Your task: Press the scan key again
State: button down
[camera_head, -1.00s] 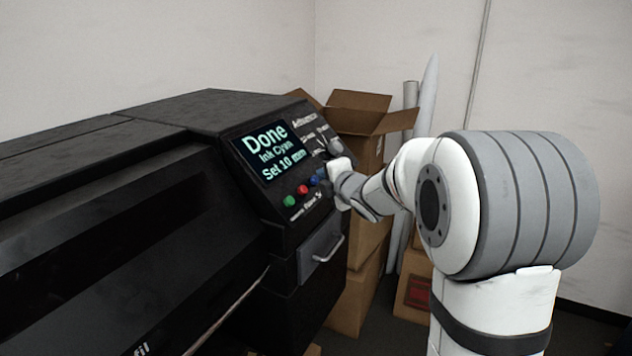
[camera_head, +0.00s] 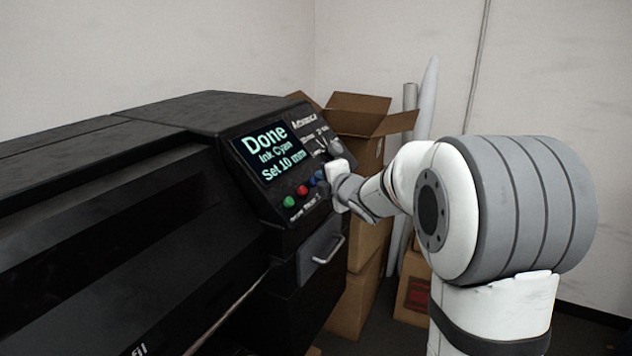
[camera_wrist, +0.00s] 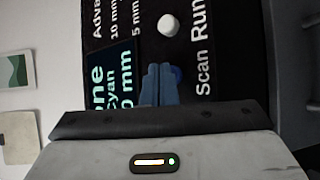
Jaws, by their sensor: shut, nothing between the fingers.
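The black machine's control panel (camera_head: 270,205) has a lit screen (camera_head: 275,152) reading "Done", "Ink Cyan", "Set 10 mm".
A drawer with a pale handle (camera_head: 328,250) is below the panel. Open cardboard boxes (camera_head: 358,118) and upright rolls (camera_head: 425,105) stand behind, near the wall. A selector dial (camera_head: 334,147) sits on the panel's upper right.

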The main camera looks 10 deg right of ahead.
dwell(0.6)
jog(key=shift+s+d+r+p, duration=0.35)
jog(key=shift+d+r+p, duration=0.05)
jog(key=shift+d+r, duration=0.1)
jog(key=s+d+r+p, duration=0.2)
jog(key=r+p, duration=0.1)
jog(key=shift+d+r, duration=0.3)
jog(key=shift+d, duration=0.1)
dwell(0.7)
